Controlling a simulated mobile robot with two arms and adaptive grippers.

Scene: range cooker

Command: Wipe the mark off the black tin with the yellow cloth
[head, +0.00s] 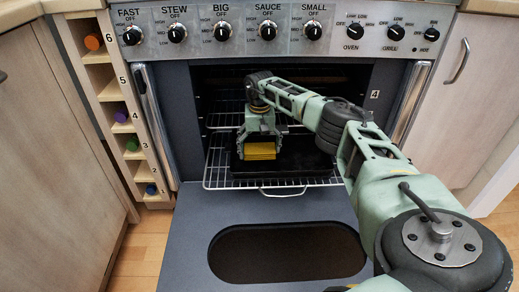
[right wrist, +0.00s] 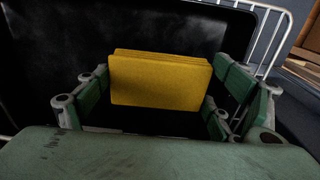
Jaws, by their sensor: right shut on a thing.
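The black tin (head: 306,158) sits on the pulled-out wire rack inside the open oven. In the right wrist view the tin (right wrist: 60,50) has faint greyish smears on its dark floor. My right gripper (head: 262,141) reaches into the oven over the left part of the tin. It is shut on the folded yellow cloth (head: 261,151). The cloth also shows between the fingers in the right wrist view (right wrist: 160,82). It hides the tin under it, and I cannot tell whether it touches the tin. My left gripper is not in view.
The wire rack (head: 216,168) sticks out toward me, with a handle-like bar at its front. The oven door (head: 200,215) is folded down in front. A rack of numbered slots with coloured caps (head: 94,42) stands at left. Control knobs (head: 221,31) line the top.

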